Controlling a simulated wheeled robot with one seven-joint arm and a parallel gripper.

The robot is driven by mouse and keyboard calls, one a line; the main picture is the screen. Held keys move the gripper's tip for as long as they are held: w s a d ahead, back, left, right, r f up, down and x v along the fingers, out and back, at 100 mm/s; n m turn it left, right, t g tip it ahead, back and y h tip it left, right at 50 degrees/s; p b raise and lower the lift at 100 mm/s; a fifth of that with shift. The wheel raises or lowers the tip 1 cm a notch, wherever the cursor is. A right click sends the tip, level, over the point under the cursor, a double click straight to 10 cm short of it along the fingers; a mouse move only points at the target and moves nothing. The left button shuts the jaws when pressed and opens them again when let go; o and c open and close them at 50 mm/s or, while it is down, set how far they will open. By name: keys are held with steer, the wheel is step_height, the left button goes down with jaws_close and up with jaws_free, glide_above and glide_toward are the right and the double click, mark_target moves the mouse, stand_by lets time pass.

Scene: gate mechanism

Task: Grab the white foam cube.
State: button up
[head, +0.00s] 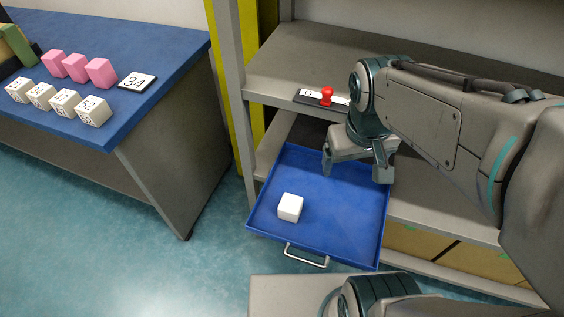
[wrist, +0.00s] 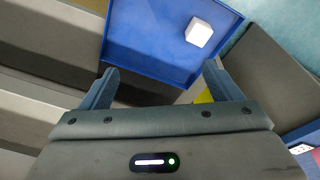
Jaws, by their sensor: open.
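The white foam cube (head: 290,207) sits in the open blue drawer (head: 340,225), toward its front left in the head view. In the wrist view the cube (wrist: 199,32) lies near the upper right of the drawer floor, beyond my fingertips. My gripper (head: 357,172) is above the back part of the drawer in the head view, apart from the cube. Its two fingers are spread wide and hold nothing; they also show in the wrist view (wrist: 160,78).
The drawer has low walls and a metal handle (head: 306,256) at its front. A shelf (head: 300,62) above carries a red knob (head: 327,95) on a dark plate. At left, a blue-topped table (head: 150,55) holds pink blocks (head: 101,72), white numbered cubes (head: 94,111) and a "34" card (head: 137,82).

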steer(key=w+a+f+n+g+h+b, duration=0.1)
steer(key=w+a+f+n+b, duration=0.25)
steer(key=f+b, duration=0.2)
steer(key=w+a+f+n+g+h+b, duration=0.1)
steer(key=w+a+f+n+b, duration=0.25)
steer(key=f, duration=0.35)
steer(key=n+g+h+b, duration=0.2)
steer(key=n+b, duration=0.3)
steer(key=b, duration=0.2)
glide_toward(290, 203)
steer(key=x, duration=0.2)
steer(key=b+x, duration=0.1)
steer(key=x, duration=0.4)
steer(key=shift+s+d+b, duration=0.35)
steer(key=x, duration=0.1)
steer(key=b+x, duration=0.1)
steer(key=x, duration=0.1)
steer(key=w+b+x, duration=0.1)
steer(key=x, duration=0.1)
steer(key=shift+s+a+f, duration=0.15)
steer(key=shift+a+f, duration=0.2)
steer(key=shift+f, duration=0.05)
steer(key=shift+r, duration=0.1)
steer(key=c, duration=1.1)
